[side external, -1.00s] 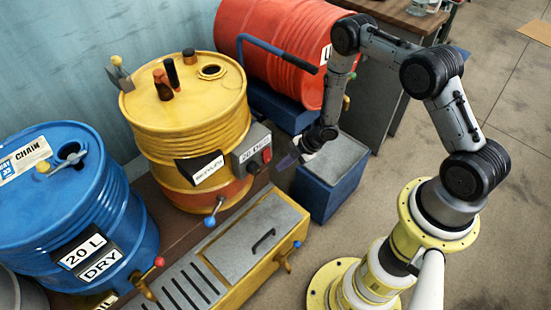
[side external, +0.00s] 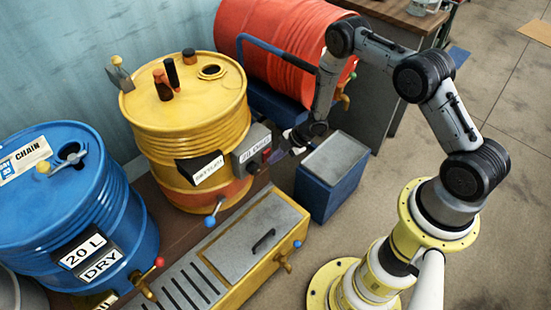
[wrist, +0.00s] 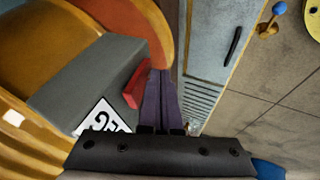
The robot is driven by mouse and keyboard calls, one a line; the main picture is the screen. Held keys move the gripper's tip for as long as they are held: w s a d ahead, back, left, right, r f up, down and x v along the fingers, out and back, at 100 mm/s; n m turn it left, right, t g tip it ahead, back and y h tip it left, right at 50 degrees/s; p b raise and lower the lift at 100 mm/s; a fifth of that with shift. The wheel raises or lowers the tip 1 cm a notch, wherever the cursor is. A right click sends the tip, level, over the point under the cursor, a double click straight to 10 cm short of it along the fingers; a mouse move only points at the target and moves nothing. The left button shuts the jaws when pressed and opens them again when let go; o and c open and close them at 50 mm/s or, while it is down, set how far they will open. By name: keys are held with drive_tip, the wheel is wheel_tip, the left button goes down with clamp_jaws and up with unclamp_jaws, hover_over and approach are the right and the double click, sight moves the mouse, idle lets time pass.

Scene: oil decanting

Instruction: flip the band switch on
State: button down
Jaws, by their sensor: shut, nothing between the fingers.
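The band switch appears to be the red rocker (side external: 266,155) on the end of a grey box (side external: 247,146) strapped to the yellow drum (side external: 190,125). In the wrist view the red rocker (wrist: 137,86) juts from the grey box (wrist: 85,85), just left of my fingers. My gripper (side external: 279,155) is shut and empty, with its dark fingertips (wrist: 159,75) right beside the rocker. I cannot tell whether they touch it. Part of the rocker is hard to make out in the side view.
A blue box with a grey top (side external: 335,160) stands right of my gripper. A yellow bench with a grey lid (side external: 245,240) lies below. A red drum (side external: 285,45) lies behind, and a blue drum (side external: 75,200) stands at left. Open floor is at right.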

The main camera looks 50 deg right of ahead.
drive_tip(key=shift+r, duration=0.1)
drive_tip(key=shift+r, duration=0.7)
drive_tip(key=shift+s, duration=0.1)
drive_tip(key=s+d+r, duration=0.3)
drive_tip(key=s+r, duration=0.3)
drive_tip(key=s, duration=0.4)
drive_tip(key=shift+d+r, duration=0.2)
drive_tip(key=shift+d, duration=0.1)
drive_tip(key=shift+s, duration=0.1)
